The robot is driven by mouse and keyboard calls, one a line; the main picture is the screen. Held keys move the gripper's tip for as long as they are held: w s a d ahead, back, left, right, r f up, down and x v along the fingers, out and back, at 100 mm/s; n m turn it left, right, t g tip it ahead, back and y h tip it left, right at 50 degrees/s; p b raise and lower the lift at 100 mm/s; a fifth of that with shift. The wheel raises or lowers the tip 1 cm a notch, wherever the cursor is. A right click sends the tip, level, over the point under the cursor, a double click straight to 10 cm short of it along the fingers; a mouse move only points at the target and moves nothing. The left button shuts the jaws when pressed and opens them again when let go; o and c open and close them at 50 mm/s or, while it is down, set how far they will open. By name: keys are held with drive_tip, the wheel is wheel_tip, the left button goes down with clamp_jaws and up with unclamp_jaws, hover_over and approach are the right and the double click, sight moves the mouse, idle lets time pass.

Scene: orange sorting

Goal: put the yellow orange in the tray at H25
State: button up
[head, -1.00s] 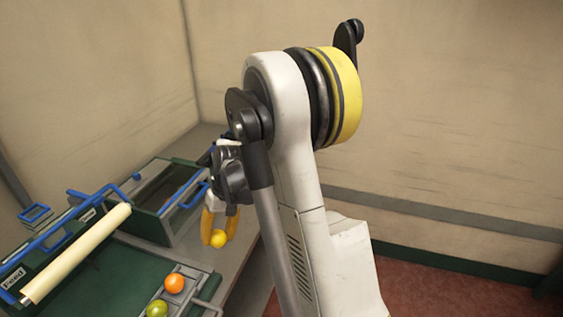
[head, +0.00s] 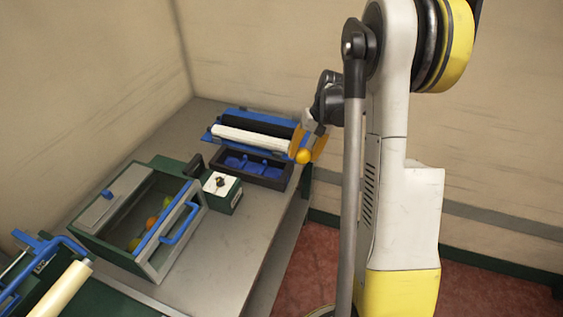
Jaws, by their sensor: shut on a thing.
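The yellow orange (head: 303,157) is held at the tips of the yellow fingers of my gripper (head: 307,152) in the head view. My gripper is shut on it and holds it in the air by the right end of a dark tray (head: 283,182) with blue compartments. I cannot read any label H25, and I cannot tell the exact height of the orange above the tray.
A green-sided bin (head: 158,262) with a clear front and blue handle holds several fruits. A small green and white box (head: 222,192) stands between bin and tray. A blue-framed unit with a cream roller (head: 62,297) is at the lower left. The grey tabletop (head: 225,255) is clear in front.

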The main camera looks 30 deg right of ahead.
drive_tip(key=shift+w+d+f, duration=0.1)
drive_tip(key=shift+w+d, duration=0.2)
drive_tip(key=b, duration=0.3)
hover_over(270, 174)
drive_tip(key=f, duration=0.7)
drive_tip(key=shift+s+d, duration=0.3)
wheel_tip(270, 174, down, 4)
drive_tip(key=shift+r+b, duration=0.1)
drive_tip(key=shift+b, duration=0.8)
drive_tip(key=shift+r, duration=0.1)
drive_tip(key=shift+s+f+b, duration=0.15)
drive_tip(key=shift+f+b, duration=0.35)
drive_tip(key=shift+f, duration=0.15)
drive_tip(key=o, duration=1)
drive_tip(key=shift+w+f, duration=0.15)
drive_tip(key=shift+w, duration=0.05)
drive_tip(key=shift+s, duration=0.1)
